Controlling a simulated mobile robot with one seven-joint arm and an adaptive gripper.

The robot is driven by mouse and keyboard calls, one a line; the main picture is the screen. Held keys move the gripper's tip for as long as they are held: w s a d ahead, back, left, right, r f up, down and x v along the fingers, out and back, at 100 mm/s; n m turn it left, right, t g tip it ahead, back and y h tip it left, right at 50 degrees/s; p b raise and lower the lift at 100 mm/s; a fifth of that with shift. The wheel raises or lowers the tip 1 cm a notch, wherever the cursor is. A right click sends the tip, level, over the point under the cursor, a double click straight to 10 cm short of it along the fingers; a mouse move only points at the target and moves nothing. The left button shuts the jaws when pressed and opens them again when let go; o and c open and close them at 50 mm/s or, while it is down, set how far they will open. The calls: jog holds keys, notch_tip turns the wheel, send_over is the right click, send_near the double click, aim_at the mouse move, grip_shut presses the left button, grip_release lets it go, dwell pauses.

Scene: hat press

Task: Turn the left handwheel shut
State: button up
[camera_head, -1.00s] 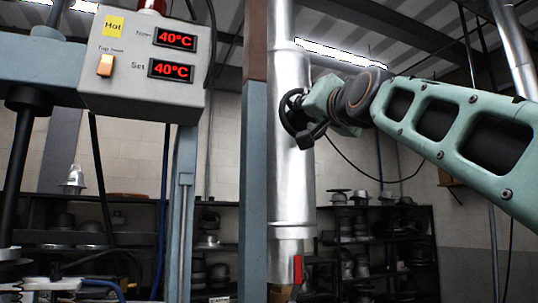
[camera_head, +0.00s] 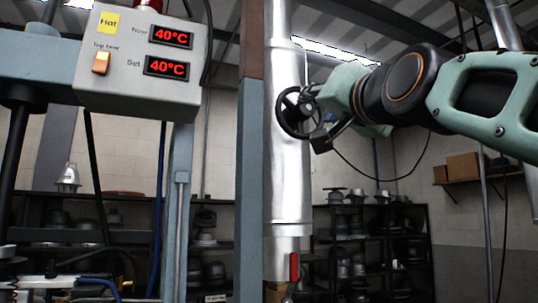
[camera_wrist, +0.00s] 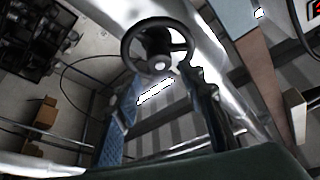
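One black handwheel (camera_head: 281,114) stands out from the silver vertical pipe (camera_head: 291,185) in the head view, with its rim seen at a slant. No second handwheel shows. My gripper (camera_head: 317,116) is just right of the wheel, with its dark fingers close to the rim. In the wrist view the wheel (camera_wrist: 157,22) shows its rim, spokes and bright hub. My gripper (camera_wrist: 163,82) has its two fingers spread apart in front of it. The right finger overlaps the lower right rim; I cannot tell whether it touches.
A control box (camera_head: 140,60) reading 40°C twice hangs at the upper left. A blue-grey post (camera_head: 250,190) stands just left of the pipe. A red lever (camera_head: 294,267) is low on the pipe. Shelves with metal hat moulds (camera_head: 375,240) stand behind.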

jog(key=shift+v, duration=1.8)
